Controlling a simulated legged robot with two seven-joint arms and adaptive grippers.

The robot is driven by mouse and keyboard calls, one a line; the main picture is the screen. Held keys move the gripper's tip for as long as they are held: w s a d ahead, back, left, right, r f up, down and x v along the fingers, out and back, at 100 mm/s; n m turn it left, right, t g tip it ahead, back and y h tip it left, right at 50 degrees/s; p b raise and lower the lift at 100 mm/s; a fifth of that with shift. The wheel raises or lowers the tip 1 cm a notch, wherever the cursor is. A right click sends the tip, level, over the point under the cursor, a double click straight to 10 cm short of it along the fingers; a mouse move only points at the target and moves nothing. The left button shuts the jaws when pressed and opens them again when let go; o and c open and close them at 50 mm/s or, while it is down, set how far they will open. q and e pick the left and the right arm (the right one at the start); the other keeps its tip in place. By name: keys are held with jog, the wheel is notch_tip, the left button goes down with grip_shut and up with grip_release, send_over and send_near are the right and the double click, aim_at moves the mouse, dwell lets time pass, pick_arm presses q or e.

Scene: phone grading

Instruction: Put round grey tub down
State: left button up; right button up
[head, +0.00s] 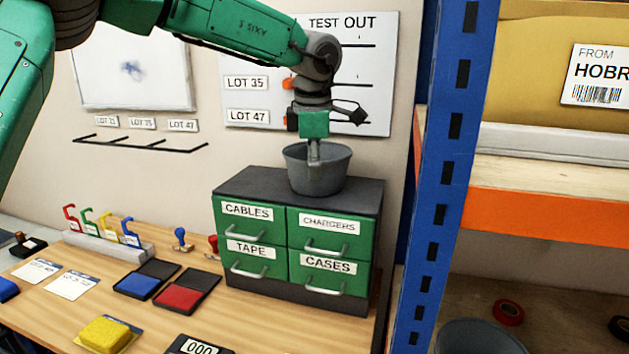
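The round grey tub (334,175) is upright at the top of a green drawer cabinet (280,232). Its base looks to be on or just above the cabinet's dark top (250,186); I cannot tell if it bears its full weight there. My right gripper is not in view.
A blue rack post (440,180) and orange shelf beam (540,215) stand close to the right of the cabinet. Another grey tub (480,338) is low on the rack. The wooden bench (60,315) holds ink pads (186,294), stamps (181,238) and a yellow sponge (105,333).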

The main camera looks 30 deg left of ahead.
pick_arm(q)
jog(key=d+v, duration=0.1)
jog(key=v, duration=0.6)
jog(key=shift+o, duration=0.4)
jog(key=shift+v, duration=0.8)
jog(key=m+t+b, duration=0.1)
jog(key=m+t, duration=0.1)
jog(key=m, duration=1.3)
send_near(288, 162)
jog(key=shift+y, duration=0.4)
jog(key=x, duration=0.7)
jog(key=shift+d+f+b, duration=0.1)
jog(key=shift+f+b, duration=0.2)
jog(key=shift+f, duration=0.15)
jog(key=x, duration=0.4)
jog(key=shift+w, duration=0.4)
jog(key=shift+w+f, duration=0.25)
jog(key=shift+f, duration=0.2)
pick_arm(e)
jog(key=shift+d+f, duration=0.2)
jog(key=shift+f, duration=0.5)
pick_arm(q)
jog(key=shift+s+r, duration=0.1)
